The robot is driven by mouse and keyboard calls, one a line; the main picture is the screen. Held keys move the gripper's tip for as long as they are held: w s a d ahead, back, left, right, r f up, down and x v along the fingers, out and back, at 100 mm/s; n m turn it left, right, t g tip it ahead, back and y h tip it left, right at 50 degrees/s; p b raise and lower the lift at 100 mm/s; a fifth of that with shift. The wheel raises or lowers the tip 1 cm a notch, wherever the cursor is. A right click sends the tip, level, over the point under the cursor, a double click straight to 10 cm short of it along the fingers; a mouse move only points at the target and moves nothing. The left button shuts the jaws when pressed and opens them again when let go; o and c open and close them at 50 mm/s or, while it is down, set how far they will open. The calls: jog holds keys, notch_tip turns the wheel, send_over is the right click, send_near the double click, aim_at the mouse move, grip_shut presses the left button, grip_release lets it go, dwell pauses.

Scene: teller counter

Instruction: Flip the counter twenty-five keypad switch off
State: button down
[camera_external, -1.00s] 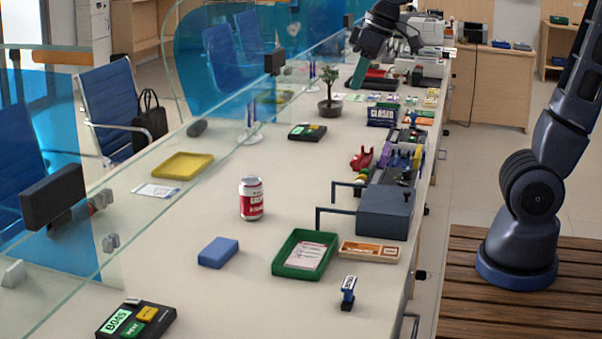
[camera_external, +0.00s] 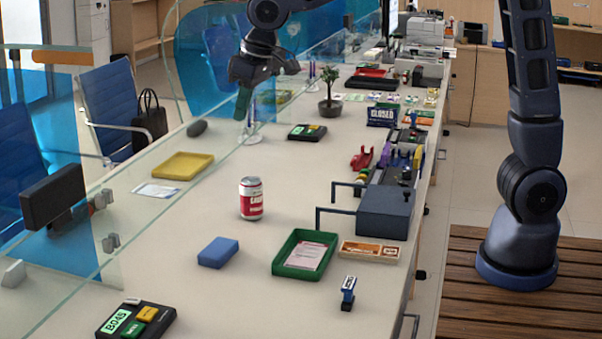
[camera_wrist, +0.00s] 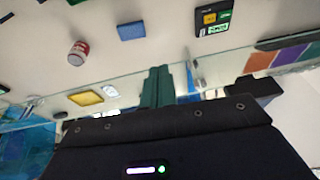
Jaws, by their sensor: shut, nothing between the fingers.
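A black keypad (camera_external: 136,320) with a lit display reading about B045 and yellow and green buttons lies at the near left of the counter. It also shows at the top right of the wrist view (camera_wrist: 213,18). A small grey piece stands at its back edge; I cannot tell if it is the switch. A second black keypad (camera_external: 307,132) lies farther back, its label too small to read. My gripper (camera_external: 243,105) is shut and empty, its green fingers pointing down, above the counter near the glass, left of the far keypad. The fingers also show in the wrist view (camera_wrist: 158,85).
A glass screen (camera_external: 130,200) runs along the left side. A yellow tray (camera_external: 183,165), a can (camera_external: 251,199), a blue block (camera_external: 218,252) and a green tray (camera_external: 304,252) sit on the counter. A potted plant (camera_external: 330,107) stands right of my gripper.

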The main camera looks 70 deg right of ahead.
jog(key=w+a+f, duration=0.9)
jog(key=w, duration=0.2)
send_over(136, 300)
jog(key=s, duration=0.2)
notch_tip(136, 300, down, 13)
jog(key=shift+r+g, duration=0.2)
jog(key=shift+g, duration=0.1)
jog(key=shift+a, duration=0.1)
jog(key=x, duration=0.8)
jog(key=s+x, duration=0.1)
jog(key=x, duration=0.3)
jog(key=shift+f, duration=0.4)
jog(key=shift+d+f, duration=0.2)
jog(key=shift+f, duration=0.4)
jog(key=shift+s, duration=0.1)
jog(key=shift+s+f, duration=0.25)
jog(key=shift+f, duration=0.25)
jog(key=shift+w, duration=0.15)
